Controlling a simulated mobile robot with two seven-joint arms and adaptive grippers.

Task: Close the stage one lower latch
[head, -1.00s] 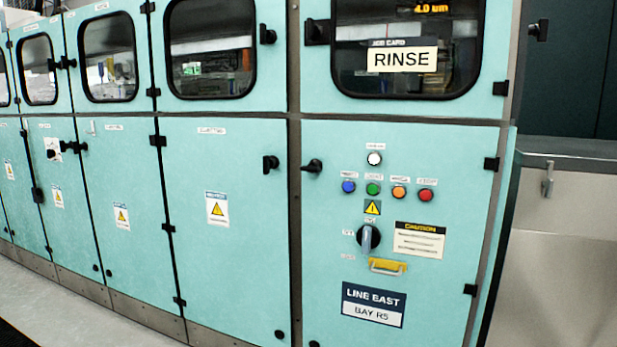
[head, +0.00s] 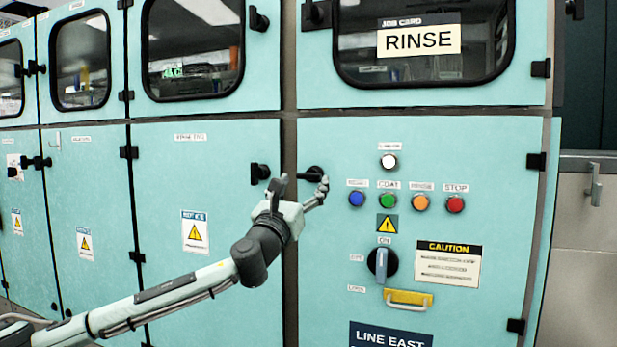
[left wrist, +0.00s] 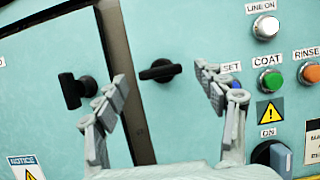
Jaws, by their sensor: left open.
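A black latch handle (head: 313,173) sits at the upper left of the control-panel door, partly behind my gripper's finger. In the left wrist view this latch (left wrist: 160,71) lies roughly horizontal between the fingers, with no contact visible. Another black latch (head: 260,173) is on the neighbouring door to the left; in the left wrist view (left wrist: 75,90) it stands mostly upright, just left of the left finger. My left gripper (head: 302,184) is open and empty in front of the panel door's latch; its fingers (left wrist: 167,92) spread on both sides of it. I see no label naming stage one.
Blue, green, orange and red buttons (head: 388,201) are right of the gripper. A window with a RINSE card (head: 418,40) is above. The door fronts are otherwise mostly flat.

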